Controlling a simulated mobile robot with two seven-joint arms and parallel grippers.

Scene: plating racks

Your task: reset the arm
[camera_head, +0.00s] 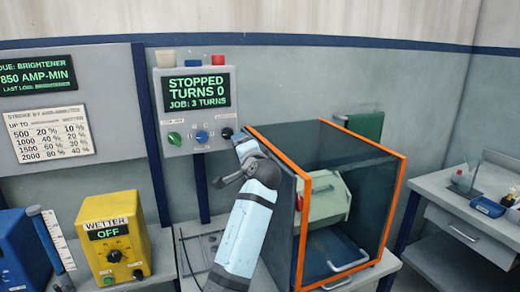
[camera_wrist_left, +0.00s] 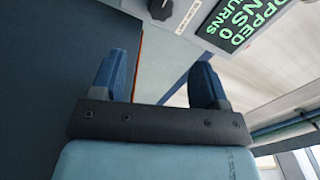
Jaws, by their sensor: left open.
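My left arm (camera_head: 245,225) rises from the bottom middle of the head view. Its upper end is in front of the grey control box and beside the orange-framed cabinet; I cannot make out the fingertips there. In the left wrist view my left gripper (camera_wrist_left: 160,80) shows two blue fingers spread apart with nothing between them. The control box (camera_head: 165,85) has a screen (camera_head: 195,92) reading "STOPPED TURNS 0, JOB: 3 TURNS". The screen also shows at the top right of the left wrist view (camera_wrist_left: 240,20). My right gripper is in neither view.
The orange-framed cabinet (camera_head: 300,230), with a pale green drum (camera_head: 325,200) inside, stands close right of my arm. A yellow wetter box (camera_head: 112,235) reading "OFF" and a blue box (camera_head: 18,255) stand at left. A side bench (camera_head: 450,205) is at far right.

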